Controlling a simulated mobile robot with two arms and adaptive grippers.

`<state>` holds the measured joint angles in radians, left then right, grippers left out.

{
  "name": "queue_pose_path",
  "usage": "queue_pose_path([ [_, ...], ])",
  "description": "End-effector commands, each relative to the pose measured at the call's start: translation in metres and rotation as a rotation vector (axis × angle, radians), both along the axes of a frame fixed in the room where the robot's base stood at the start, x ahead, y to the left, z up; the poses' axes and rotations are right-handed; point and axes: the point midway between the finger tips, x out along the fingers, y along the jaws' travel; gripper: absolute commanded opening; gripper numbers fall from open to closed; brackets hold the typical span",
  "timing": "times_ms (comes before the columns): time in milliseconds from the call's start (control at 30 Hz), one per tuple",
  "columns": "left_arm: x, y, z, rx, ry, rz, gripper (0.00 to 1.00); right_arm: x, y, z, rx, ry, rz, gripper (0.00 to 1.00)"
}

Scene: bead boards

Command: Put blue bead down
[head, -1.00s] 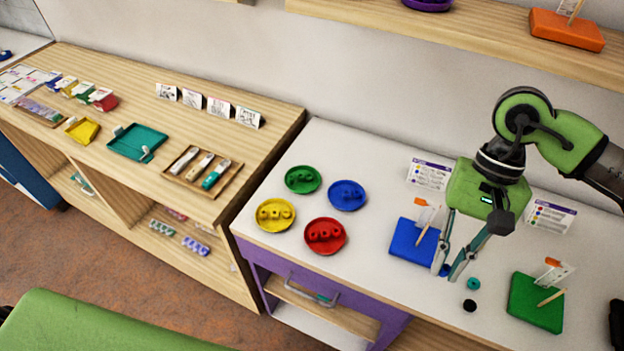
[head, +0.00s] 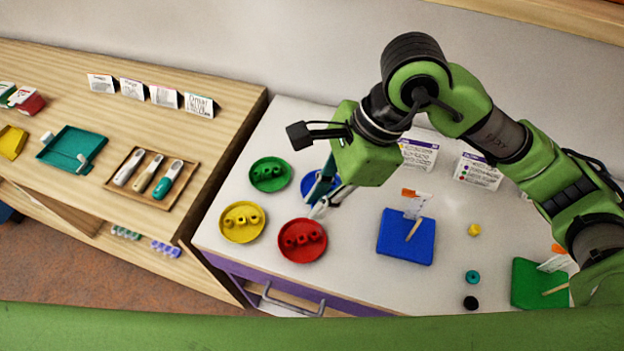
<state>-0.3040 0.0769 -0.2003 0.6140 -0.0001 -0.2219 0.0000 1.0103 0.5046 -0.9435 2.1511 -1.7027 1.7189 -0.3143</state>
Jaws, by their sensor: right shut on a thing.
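My right gripper (head: 318,210) hangs over the white table between the blue dish and the red dish. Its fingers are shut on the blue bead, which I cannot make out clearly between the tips. The blue dish (head: 308,184) is partly hidden behind the gripper's fingers. The red dish (head: 303,259) lies just in front of the fingertips and holds several red beads. My left gripper is not in view.
A green dish (head: 270,188) and a yellow dish (head: 225,235) stand to the left. A blue board (head: 392,240) with a stick and card lies to the right. Yellow (head: 474,229), teal (head: 472,277) and black (head: 470,303) beads lie loose beyond it, near a green board (head: 525,282).

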Motion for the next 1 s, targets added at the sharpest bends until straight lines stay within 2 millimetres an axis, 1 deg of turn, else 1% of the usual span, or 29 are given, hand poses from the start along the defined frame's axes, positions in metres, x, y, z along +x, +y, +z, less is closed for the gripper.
queue_pose_path([
  [33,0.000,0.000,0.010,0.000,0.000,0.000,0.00,0.013,0.001,-0.001,-0.002,0.008,-0.005,0.06],
  [200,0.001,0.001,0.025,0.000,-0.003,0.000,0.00,0.054,0.005,-0.020,-0.001,0.007,-0.004,0.06],
  [267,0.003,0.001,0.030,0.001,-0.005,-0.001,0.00,0.067,0.007,-0.028,-0.002,0.008,-0.002,0.06],
  [300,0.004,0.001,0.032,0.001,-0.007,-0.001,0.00,0.073,0.007,-0.038,-0.002,0.009,-0.002,0.06],
  [433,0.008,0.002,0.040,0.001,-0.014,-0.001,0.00,0.092,0.009,-0.062,-0.001,0.007,0.000,0.06],
  [533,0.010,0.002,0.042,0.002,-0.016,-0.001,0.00,0.102,0.010,-0.074,-0.001,0.004,0.002,0.06],
  [733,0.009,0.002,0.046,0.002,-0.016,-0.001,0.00,0.111,0.011,-0.087,-0.002,0.004,0.002,0.06],
  [800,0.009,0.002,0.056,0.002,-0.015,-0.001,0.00,0.111,0.011,-0.095,-0.003,0.007,0.002,0.06],
  [900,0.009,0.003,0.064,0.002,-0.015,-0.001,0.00,0.111,0.011,-0.109,-0.001,0.006,0.001,0.06],
  [1000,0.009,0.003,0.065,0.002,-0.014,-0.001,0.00,0.112,0.011,-0.116,-0.001,0.000,0.004,0.06],
])
